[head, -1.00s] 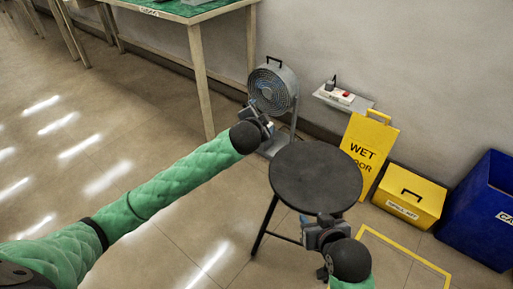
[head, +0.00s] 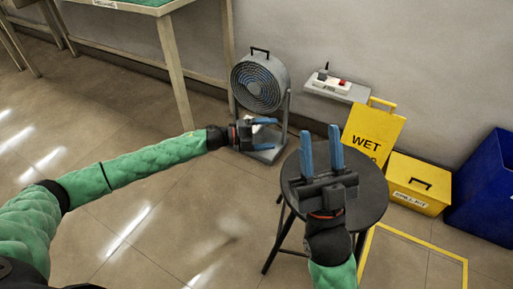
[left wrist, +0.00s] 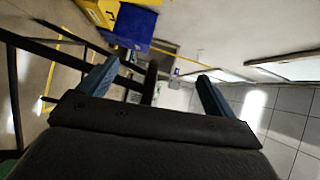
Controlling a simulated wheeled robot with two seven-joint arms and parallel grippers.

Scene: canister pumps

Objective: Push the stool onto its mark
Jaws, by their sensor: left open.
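The black stool (head: 373,190) stands upright with its round seat partly hidden by my right gripper. Its mark, a yellow square outline (head: 420,232) on the floor, lies to its right; the seat's right edge overlaps the outline's corner in the picture. My left gripper (head: 276,134) is open and empty, left of the stool in front of the fan, fingers pointing right toward the seat. In the left wrist view its fingers (left wrist: 158,68) are apart, with dark stool legs (left wrist: 12,85) at the left. My right gripper (head: 321,140) has its fingers apart and empty, seen over the seat.
A grey fan (head: 260,82) stands behind my left gripper. A yellow wet-floor sign (head: 374,128), a yellow box (head: 418,183) and a blue bin (head: 486,190) line the wall. A power strip sits on a small wall shelf (head: 337,91). A table (head: 172,70) stands at back left.

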